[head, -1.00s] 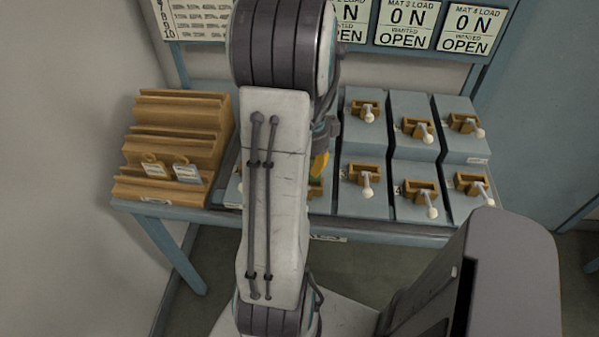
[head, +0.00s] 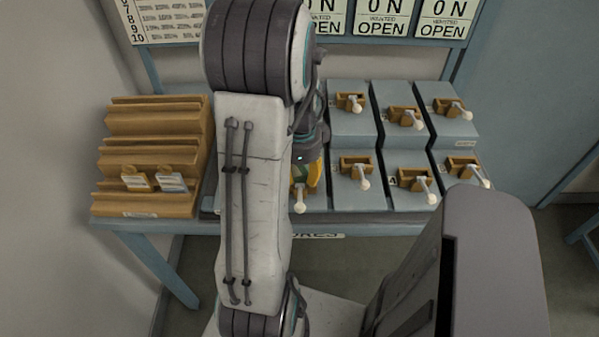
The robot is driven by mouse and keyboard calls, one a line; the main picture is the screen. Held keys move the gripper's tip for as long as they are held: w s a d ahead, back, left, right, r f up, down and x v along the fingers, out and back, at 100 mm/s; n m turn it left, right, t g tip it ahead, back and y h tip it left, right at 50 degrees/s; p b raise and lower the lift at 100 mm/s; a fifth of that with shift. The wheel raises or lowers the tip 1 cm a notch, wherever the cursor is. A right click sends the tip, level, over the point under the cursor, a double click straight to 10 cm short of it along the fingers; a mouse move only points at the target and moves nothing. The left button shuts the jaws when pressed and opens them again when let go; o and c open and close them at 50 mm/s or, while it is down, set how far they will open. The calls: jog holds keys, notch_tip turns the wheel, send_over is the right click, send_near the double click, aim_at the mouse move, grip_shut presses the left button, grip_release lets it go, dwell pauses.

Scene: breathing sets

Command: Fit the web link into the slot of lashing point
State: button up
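No web link or lashing point can be told for certain in the head view. My gripper (head: 315,172) is mostly hidden behind my own arm. A yellow and dark green part shows at its end, low over the front row of grey boxes. I cannot tell whether this part is a finger or a held thing. Beside it is a brown bracket with a white-knobbed lever (head: 300,207). Similar brackets sit on the other grey boxes, such as the front box (head: 352,197) just right of my gripper. Whether the fingers are open or shut is hidden.
A stepped wooden rack (head: 155,118) stands at the left of the blue-grey table (head: 150,228), with two tags (head: 136,179) (head: 172,182) on a low step. Grey boxes with projecting levers fill the right. Signs reading "ON" and "OPEN" (head: 383,18) hang behind.

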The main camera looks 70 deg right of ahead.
jog(key=shift+w+r, duration=0.1)
jog(key=shift+r, duration=2.65)
notch_tip(320, 180, up, 6)
jog(key=b, duration=0.2)
jog(key=shift+a+f+b, duration=0.15)
jog(key=shift+f+b, duration=0.05)
jog(key=shift+b, duration=0.15)
jog(key=shift+o, duration=1.3)
jog(key=shift+r, duration=0.55)
jog(key=w+p, duration=0.1)
jog(key=p, duration=0.2)
jog(key=shift+w+f+p, duration=0.15)
jog(key=shift+p, duration=0.35)
jog(key=shift+s+f, duration=0.15)
jog(key=shift+f, duration=1.8)
jog(key=shift+s+f, duration=0.1)
jog(key=shift+f, duration=1.8)
grip_shut()
